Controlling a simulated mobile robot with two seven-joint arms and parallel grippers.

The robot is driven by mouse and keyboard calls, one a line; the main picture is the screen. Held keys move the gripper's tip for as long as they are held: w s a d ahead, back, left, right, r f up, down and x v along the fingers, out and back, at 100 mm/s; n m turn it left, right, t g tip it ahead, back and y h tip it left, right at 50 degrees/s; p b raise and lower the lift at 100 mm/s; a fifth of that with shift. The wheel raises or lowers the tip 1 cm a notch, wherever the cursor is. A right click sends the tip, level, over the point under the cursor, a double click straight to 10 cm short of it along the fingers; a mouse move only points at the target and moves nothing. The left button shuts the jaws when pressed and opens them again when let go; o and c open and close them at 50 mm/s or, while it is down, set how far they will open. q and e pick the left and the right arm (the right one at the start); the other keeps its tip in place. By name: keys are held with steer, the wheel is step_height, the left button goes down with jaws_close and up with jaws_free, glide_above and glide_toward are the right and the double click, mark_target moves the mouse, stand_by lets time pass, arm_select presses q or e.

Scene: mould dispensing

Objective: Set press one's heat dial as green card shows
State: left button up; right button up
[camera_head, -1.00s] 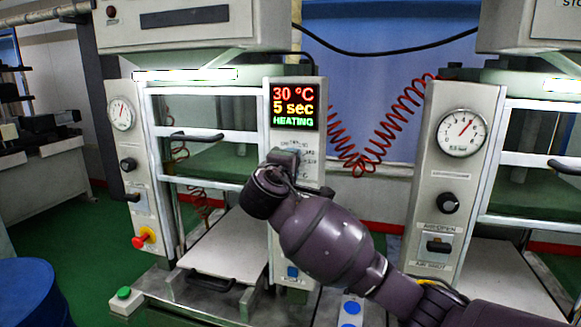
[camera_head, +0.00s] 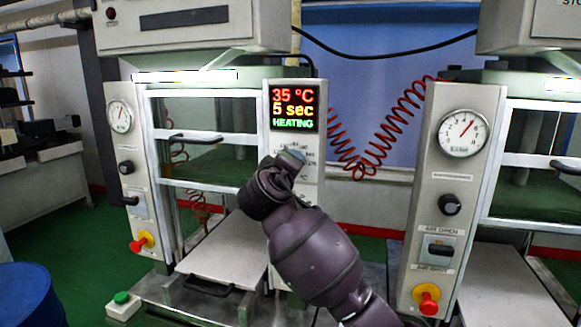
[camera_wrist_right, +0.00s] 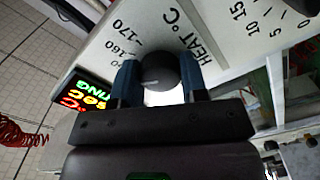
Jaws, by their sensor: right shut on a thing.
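The left-hand press has a grey control panel (camera_head: 309,187) with a lit display (camera_head: 294,107) reading 35 °C, 5 sec and HEATING. Below the display, my right gripper (camera_head: 290,157) reaches the panel and covers the dial in the head view. In the right wrist view the heat dial (camera_wrist_right: 158,70) is a round black knob on a light panel marked HEAT °C, with 160 and 170 legible on its scale. My right gripper (camera_wrist_right: 157,88) is shut on this knob, one blue-grey finger on each side. No green card shows. My left gripper is not in view.
A second press (camera_head: 452,185) with a gauge and a red button (camera_head: 427,297) stands at the right. A red coiled hose (camera_head: 375,140) hangs between the presses. A green push-button box (camera_head: 123,305) and blue drum (camera_head: 30,292) are at lower left.

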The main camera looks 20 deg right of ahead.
steer(key=shift+f, duration=0.15)
steer(key=o, duration=0.9)
steer(key=shift+o, duration=0.2)
steer(key=shift+s+a, duration=0.1)
steer(key=v, duration=1)
steer(key=shift+s+a, duration=0.25)
